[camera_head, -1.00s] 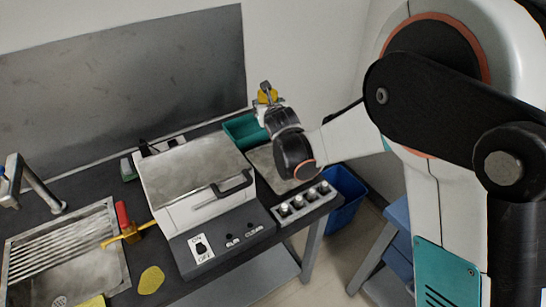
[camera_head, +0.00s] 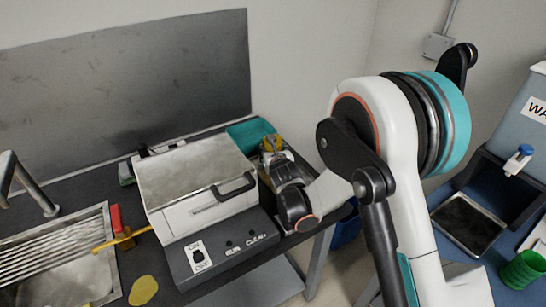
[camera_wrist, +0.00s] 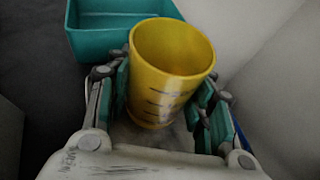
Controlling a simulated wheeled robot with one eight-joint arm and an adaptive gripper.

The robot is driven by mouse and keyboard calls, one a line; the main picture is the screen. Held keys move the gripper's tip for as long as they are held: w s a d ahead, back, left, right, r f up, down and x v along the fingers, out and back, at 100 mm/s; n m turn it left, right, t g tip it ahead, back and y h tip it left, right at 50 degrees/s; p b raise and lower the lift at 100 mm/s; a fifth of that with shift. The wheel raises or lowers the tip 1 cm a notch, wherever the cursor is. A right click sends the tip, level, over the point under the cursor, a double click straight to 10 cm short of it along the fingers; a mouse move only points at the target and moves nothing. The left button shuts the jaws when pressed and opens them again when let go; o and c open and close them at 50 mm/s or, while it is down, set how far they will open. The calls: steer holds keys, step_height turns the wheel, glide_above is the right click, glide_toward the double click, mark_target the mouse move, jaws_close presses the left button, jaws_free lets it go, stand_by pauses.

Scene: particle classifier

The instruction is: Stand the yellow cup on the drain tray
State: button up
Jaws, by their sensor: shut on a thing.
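The yellow cup (camera_wrist: 172,95) is upright between the green-padded fingers of my gripper (camera_wrist: 165,85) in the wrist view. Its open rim faces the camera, dark marks run down its side, and its inside looks empty. In the head view, my gripper (camera_head: 274,150) is at the right of the white-lidded machine, with only part of the cup (camera_head: 279,143) showing. A dark square tray with a metal rim (camera_head: 440,213), apparently the drain tray, lies far right under the dispenser's tap, well apart from the cup. It looks bare.
The grey dispenser (camera_head: 525,105) has a blue-handled tap (camera_head: 522,152) above the tray. A green cup (camera_head: 523,268) stands in front of it. A teal bin (camera_head: 250,135) is behind my gripper. The machine (camera_head: 200,195) and sink (camera_head: 60,255) are left.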

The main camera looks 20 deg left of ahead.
steer(key=shift+f, duration=0.6)
steer(key=shift+f, duration=0.1)
steer(key=o, duration=1.2)
steer(key=shift+r, duration=0.25)
steer(key=p+v, duration=0.3)
steer(key=v, duration=0.9)
steer(key=shift+d+f, duration=0.1)
steer(key=shift+f, duration=0.05)
